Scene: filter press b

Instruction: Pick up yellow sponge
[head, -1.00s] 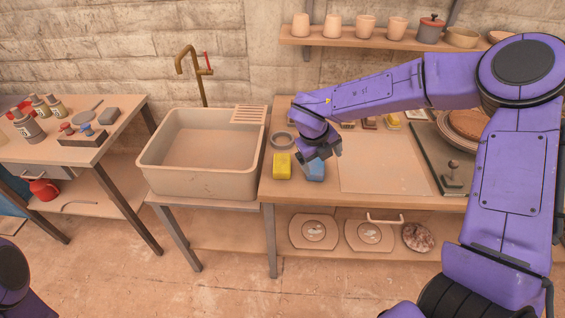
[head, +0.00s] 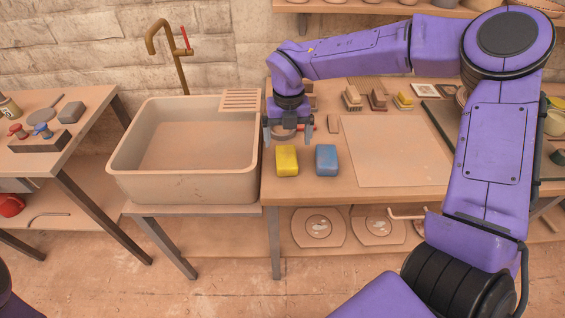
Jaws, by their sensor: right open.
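The yellow sponge (head: 287,160) lies on the wooden table near its left front corner, close to the sink. A blue sponge (head: 326,160) lies just to its right, with a small gap between them. My right gripper (head: 288,142) is open and points down, behind and a little above the yellow sponge in the picture. Its fingers hold nothing that I can see, and whether they touch the sponge is unclear. My left gripper is out of view; only a bit of purple shows at the lower left edge.
The sink (head: 184,150) with its brass tap (head: 172,50) stands left of the table. A flat board (head: 396,150) lies right of the blue sponge. Several brushes (head: 378,98) lie at the back. A side table (head: 55,130) holds stamps and small tools.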

